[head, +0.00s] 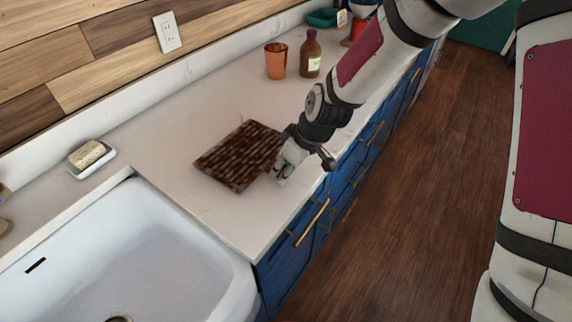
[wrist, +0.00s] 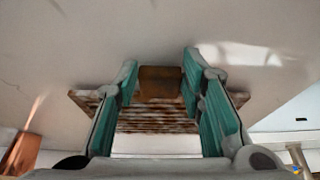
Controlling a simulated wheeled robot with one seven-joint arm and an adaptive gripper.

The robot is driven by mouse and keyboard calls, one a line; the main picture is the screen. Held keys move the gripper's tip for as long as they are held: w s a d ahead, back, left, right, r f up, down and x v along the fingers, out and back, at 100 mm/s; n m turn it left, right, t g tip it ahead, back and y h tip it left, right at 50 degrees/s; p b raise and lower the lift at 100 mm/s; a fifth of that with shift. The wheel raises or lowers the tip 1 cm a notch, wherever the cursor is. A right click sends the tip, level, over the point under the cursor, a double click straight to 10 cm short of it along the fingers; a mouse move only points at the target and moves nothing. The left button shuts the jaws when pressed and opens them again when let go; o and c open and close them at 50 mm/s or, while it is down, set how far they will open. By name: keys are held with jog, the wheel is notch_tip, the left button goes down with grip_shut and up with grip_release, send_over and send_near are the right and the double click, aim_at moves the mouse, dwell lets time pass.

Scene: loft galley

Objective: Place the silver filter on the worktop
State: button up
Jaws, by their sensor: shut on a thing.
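The filter (head: 240,155) is a flat, rectangular, slatted panel that looks dark brown with pale streaks. It lies over the white worktop (head: 205,110), right of the sink; I cannot tell whether it touches the surface. My gripper (head: 280,170) is at its right edge, near the worktop's front edge. In the wrist view the teal-padded fingers of my gripper (wrist: 160,90) are shut on a small brown tab at the filter's edge. The slats of the filter (wrist: 158,122) show between and beyond the fingers, which hide part of it.
A white sink (head: 130,240) is at lower left, with a soap dish (head: 91,163) behind it. A copper cup (head: 276,61) and a brown bottle (head: 310,54) stand farther back. Blue drawers (head: 285,262) with brass handles face the wooden floor. Worktop behind the filter is clear.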

jog(key=o, duration=1.2)
jog(key=shift+o, duration=0.2)
jog(key=shift+r+p, duration=0.3)
jog(key=shift+r, duration=0.2)
jog(key=v, duration=1.2)
jog(key=shift+p, duration=0.35)
jog(key=shift+r, duration=0.15)
